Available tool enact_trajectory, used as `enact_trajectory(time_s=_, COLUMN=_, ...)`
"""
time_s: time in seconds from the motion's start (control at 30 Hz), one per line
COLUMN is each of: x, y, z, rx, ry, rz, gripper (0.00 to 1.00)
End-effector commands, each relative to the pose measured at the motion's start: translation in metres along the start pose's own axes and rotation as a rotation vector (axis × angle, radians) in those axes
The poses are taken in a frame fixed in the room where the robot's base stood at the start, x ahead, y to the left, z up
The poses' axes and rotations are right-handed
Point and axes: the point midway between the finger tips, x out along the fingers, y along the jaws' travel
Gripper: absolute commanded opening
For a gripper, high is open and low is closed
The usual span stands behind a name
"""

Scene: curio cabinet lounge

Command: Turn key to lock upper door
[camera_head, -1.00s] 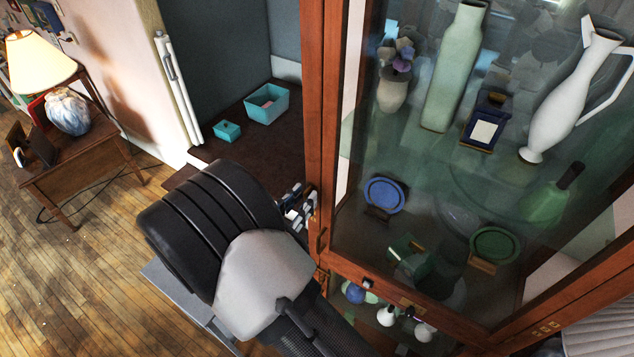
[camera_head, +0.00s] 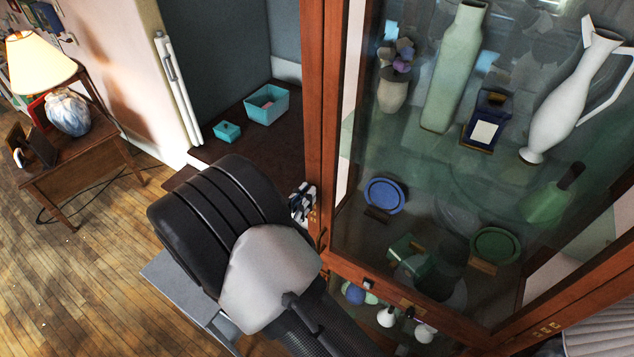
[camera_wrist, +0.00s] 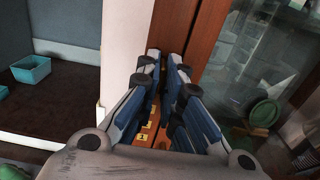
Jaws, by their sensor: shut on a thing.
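The upper door (camera_head: 331,120) of the cabinet has a reddish wooden frame around a large glass pane and looks shut. My gripper (camera_head: 303,203) is at the left edge of this frame, low down, partly hidden by my own wrist. In the wrist view, my gripper (camera_wrist: 168,70) has its blue-grey fingers close together, pointing at the wooden frame (camera_wrist: 203,35). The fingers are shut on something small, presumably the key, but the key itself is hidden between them. Small brass plates (camera_wrist: 143,134) show beneath the fingers.
Behind the glass stand a pale green vase (camera_head: 455,70), a white jug (camera_head: 568,95) and blue and green plates. A lower compartment holds small round items (camera_head: 387,316). Left are a dark shelf with a turquoise box (camera_head: 267,104) and a lamp (camera_head: 38,62). Floor is open at left.

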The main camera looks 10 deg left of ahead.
Motion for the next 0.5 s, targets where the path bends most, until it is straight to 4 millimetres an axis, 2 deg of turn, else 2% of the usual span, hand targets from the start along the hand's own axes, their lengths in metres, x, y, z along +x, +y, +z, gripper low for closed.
enact_trajectory(time_s=0.27, x=-0.0001, y=0.0001, z=-0.0004, rx=0.006, ry=0.000, rz=0.000, gripper=0.00)
enact_trajectory(time_s=0.5, x=0.0003, y=0.0001, z=-0.0041, rx=0.170, ry=0.000, rz=0.000, gripper=0.00)
